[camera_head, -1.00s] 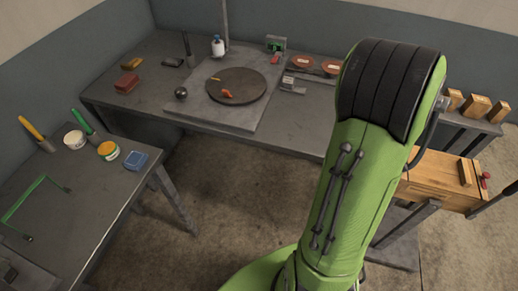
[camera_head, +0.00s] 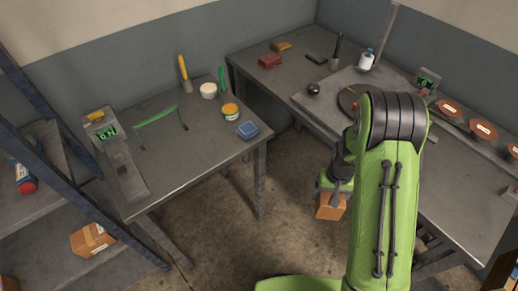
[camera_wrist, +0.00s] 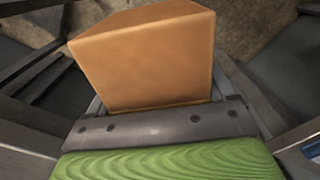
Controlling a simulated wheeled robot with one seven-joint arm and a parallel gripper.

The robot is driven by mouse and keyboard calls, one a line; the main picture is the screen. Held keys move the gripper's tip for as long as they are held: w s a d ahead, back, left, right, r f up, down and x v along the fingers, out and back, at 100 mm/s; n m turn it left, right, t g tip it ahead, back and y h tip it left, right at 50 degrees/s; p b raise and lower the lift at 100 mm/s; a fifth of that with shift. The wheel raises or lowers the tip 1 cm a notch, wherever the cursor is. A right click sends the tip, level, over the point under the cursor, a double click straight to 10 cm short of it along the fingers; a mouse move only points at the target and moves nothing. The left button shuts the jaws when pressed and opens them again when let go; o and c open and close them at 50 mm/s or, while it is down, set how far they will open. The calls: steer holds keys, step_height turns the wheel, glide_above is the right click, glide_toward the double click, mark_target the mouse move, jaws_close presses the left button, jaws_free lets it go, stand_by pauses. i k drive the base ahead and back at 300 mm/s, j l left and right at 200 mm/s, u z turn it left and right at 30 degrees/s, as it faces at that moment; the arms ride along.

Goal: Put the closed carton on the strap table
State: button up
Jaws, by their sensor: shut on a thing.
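My gripper (camera_head: 338,184) is shut on a brown carton (camera_head: 329,207), which hangs below it over the floor gap between the two tables. In the wrist view the carton (camera_wrist: 150,55) shows plain, smooth faces beyond the gripper's edge; no open flaps show. The fingertips are hidden. The left table (camera_head: 190,150) carries a green handle-shaped frame (camera_head: 158,117) and small pots. The back table (camera_head: 450,195) carries a round dark plate (camera_head: 350,100). I cannot tell from any label which is the strap table. The carton is apart from both.
A blue-post shelf (camera_head: 75,165) at the left holds another taped carton (camera_head: 93,240). The left table's front middle is clear.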

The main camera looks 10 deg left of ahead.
mark_target(182, 163)
steer(key=j+u, duration=0.1)
steer(key=u, duration=0.35)
steer(key=i+u, duration=0.1)
steer(key=u, duration=0.35)
steer(key=j+u, duration=0.1)
steer(key=u, duration=0.35)
steer(key=i+u, duration=0.15)
steer(key=u, duration=0.75)
steer(key=i+l+u, duration=0.1)
steer(key=u, duration=0.3)
steer(key=i+u, duration=0.1)
steer(key=u, duration=0.35)
